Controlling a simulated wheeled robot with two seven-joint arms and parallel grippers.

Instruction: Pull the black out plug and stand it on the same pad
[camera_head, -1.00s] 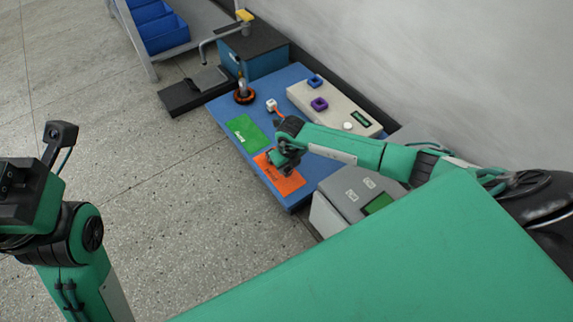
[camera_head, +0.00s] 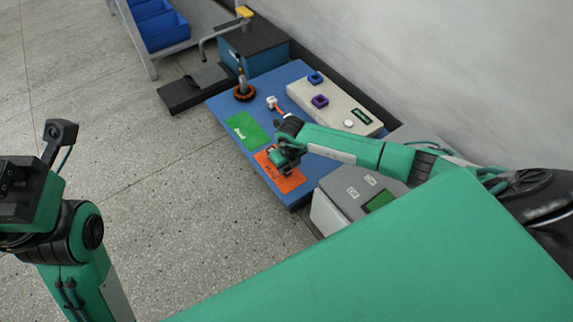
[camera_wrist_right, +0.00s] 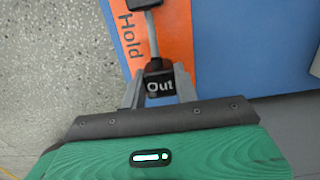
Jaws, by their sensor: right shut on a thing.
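The black plug marked "Out" (camera_wrist_right: 160,86) is between the two grey fingers of my right gripper (camera_wrist_right: 160,92) in the wrist view, and the gripper is shut on it. A grey cable runs from the plug to a black piece (camera_wrist_right: 144,3) at the top edge. The orange pad marked "Hold" (camera_wrist_right: 175,35) lies under the cable and plug. In the head view my right gripper (camera_head: 283,160) is over the orange pad (camera_head: 290,184); the plug is hidden there. Whether the plug touches the pad I cannot tell. My left arm shows at the left, but its fingers do not.
A green pad (camera_head: 246,131) lies beside the orange one on the blue table (camera_head: 300,203). A round coil part (camera_head: 244,92), a white block (camera_head: 271,102) and a beige panel (camera_head: 334,108) stand behind. A grey box with a screen (camera_head: 352,196) is at the right.

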